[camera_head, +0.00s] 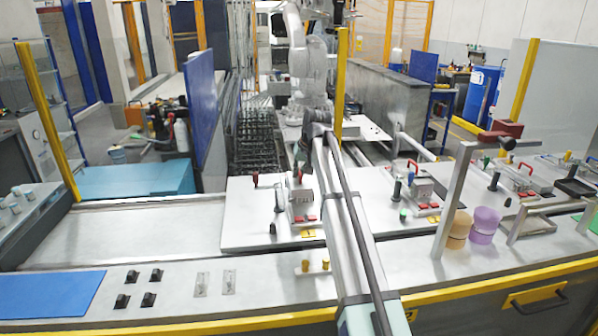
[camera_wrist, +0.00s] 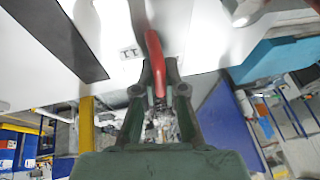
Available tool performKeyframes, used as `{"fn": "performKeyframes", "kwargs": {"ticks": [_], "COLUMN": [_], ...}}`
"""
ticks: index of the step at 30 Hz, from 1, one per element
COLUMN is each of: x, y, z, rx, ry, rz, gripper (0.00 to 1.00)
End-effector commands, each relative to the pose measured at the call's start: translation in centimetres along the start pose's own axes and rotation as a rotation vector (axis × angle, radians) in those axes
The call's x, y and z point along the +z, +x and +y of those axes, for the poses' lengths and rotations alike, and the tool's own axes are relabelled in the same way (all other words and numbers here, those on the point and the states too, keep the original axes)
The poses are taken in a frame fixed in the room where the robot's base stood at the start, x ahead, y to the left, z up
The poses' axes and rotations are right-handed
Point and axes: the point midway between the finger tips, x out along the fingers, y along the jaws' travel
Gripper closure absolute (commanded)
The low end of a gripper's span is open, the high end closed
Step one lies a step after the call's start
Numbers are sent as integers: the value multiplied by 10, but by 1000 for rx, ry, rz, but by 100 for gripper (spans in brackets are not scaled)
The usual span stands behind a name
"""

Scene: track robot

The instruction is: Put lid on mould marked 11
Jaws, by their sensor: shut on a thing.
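My gripper (camera_wrist: 158,88) is shut on a red curved handle (camera_wrist: 154,52) in the wrist view. A label reading 11 (camera_wrist: 130,53) lies just left of the handle on a pale surface; I cannot tell whether that surface is the lid or the mould. In the head view my gripper (camera_head: 307,166) is low over the left mould station, above a grey metal mould (camera_head: 304,206) with red and yellow clamp parts at its front. The arm partly hides this mould, and I cannot tell whether the lid touches it.
A second mould station with a red handle (camera_head: 412,167) stands right of my arm, and another (camera_head: 525,168) farther right. Orange (camera_head: 458,232) and purple (camera_head: 484,226) containers stand by a grey upright frame.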

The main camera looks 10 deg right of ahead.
Motion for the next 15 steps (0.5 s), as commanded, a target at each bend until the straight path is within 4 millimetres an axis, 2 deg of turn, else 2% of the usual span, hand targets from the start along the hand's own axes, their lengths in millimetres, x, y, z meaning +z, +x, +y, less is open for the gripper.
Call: {"fn": "performKeyframes", "kwargs": {"ticks": [5, 6, 7, 8, 15], "x": [-1, -1, -1, -1, 0], "y": [-1, -1, -1, -1, 0], "z": [0, 0, 0, 0, 0], "rx": [0, 0, 0, 0, 0], "ry": [0, 0, 0, 0, 0], "rz": [1, 1, 1, 1, 0], "gripper": [100, 76, 66, 61, 61]}}
